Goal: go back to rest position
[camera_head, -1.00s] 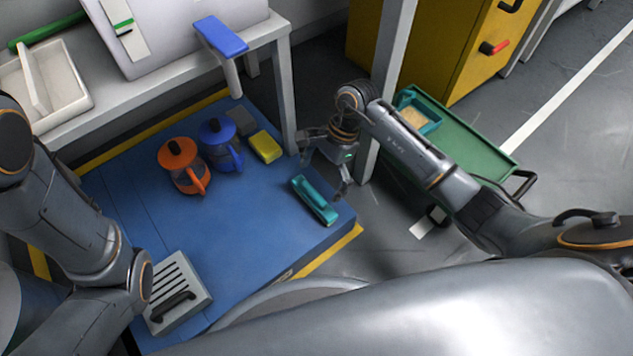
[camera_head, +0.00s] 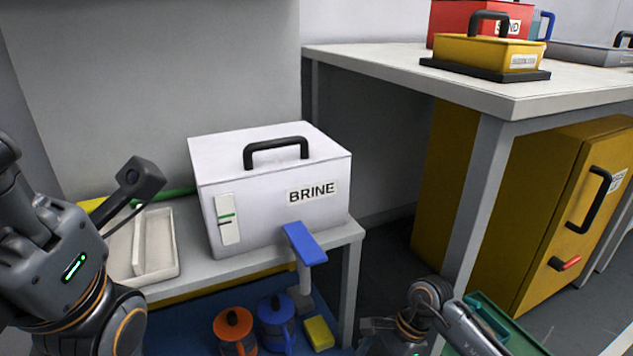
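My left arm shows at the left edge, its gripper (camera_head: 128,195) raised in front of the shelf with the white tray; a dark finger points up and right, and I cannot tell how far the fingers are apart. My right gripper (camera_head: 378,335) is at the bottom, right of the yellow block, cut off by the lower edge. Its fingers are mostly out of frame, so its opening cannot be told.
A white box marked BRINE (camera_head: 270,200) with a blue tap lever (camera_head: 304,243) stands on the shelf beside a white divided tray (camera_head: 160,255). Below are an orange jug (camera_head: 234,335), a blue jug (camera_head: 276,325) and a yellow block (camera_head: 319,333). A yellow cabinet (camera_head: 535,225) and table (camera_head: 480,85) stand right.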

